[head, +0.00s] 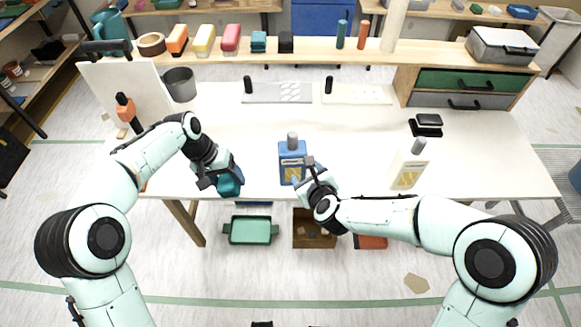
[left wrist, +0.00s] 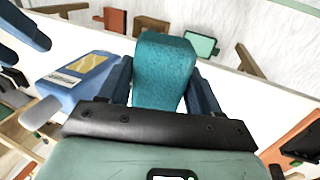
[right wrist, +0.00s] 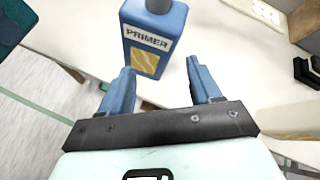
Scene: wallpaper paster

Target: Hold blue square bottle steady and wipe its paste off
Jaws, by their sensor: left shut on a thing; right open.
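The blue square bottle (head: 291,165) stands upright near the front edge of the white table, with a grey cap and a "PRIMER" label. It also shows in the left wrist view (left wrist: 88,75) and the right wrist view (right wrist: 152,45). My right gripper (head: 312,172) is open beside the bottle; in the right wrist view the bottle is ahead of the spread fingers (right wrist: 160,85), not between them. My left gripper (head: 224,176) is shut on a teal sponge block (left wrist: 165,72), held near the table's front edge, left of the bottle. Paste on the bottle cannot be made out clearly.
A grey cup (head: 180,84) stands at the back left. Two trowels (head: 280,92) lie at the back. The table between is clear. Green (head: 250,230) and brown trays sit below the front edge.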

